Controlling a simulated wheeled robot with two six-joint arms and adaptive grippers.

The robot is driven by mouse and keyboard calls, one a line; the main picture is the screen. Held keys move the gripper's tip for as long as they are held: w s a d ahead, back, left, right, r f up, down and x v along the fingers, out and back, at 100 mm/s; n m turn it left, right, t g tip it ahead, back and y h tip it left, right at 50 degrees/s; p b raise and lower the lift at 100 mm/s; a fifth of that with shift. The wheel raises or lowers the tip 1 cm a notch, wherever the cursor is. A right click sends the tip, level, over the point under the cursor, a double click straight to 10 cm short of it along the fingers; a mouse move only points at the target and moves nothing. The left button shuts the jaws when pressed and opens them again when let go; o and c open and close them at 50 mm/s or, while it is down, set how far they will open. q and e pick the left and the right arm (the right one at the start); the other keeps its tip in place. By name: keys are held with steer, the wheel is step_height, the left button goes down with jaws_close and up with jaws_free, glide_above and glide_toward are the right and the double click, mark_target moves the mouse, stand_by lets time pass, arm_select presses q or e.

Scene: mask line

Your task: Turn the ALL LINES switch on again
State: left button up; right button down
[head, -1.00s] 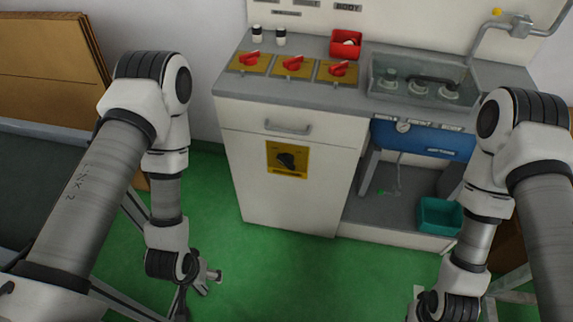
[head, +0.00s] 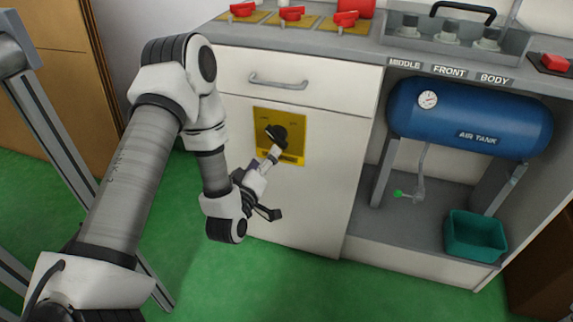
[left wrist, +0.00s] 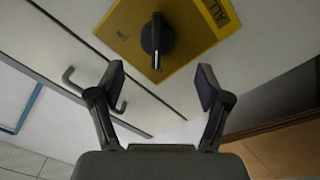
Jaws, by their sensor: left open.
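The ALL LINES switch is a black rotary knob (head: 277,133) on a yellow plate (head: 294,154) on the white cabinet door. In the left wrist view the black knob (left wrist: 156,38) is seen close up, its bar upright in the picture, with "ALL" readable at the plate's edge. My left gripper (head: 274,183) is open and empty in front of the door. One finger shows just below the knob, the other lower. In the left wrist view both fingertips (left wrist: 161,80) are spread, and the knob lies beyond the gap between them. My right gripper is out of view.
A drawer handle (head: 278,82) sits above the plate. Red switches (head: 292,13) line the counter top. To the right are a blue air tank (head: 470,118) and a teal bin (head: 475,236) on the low shelf. Green floor lies clear in front.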

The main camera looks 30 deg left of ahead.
mark_target(275, 140)
arm_select(q)
steer(key=x, duration=0.3)
steer(key=b+x, duration=0.1)
steer(key=x, duration=0.3)
steer(key=shift+w+d+r, duration=0.1)
steer(key=shift+w+r, duration=0.1)
steer(key=shift+w, duration=0.15)
steer(key=c, duration=1.2)
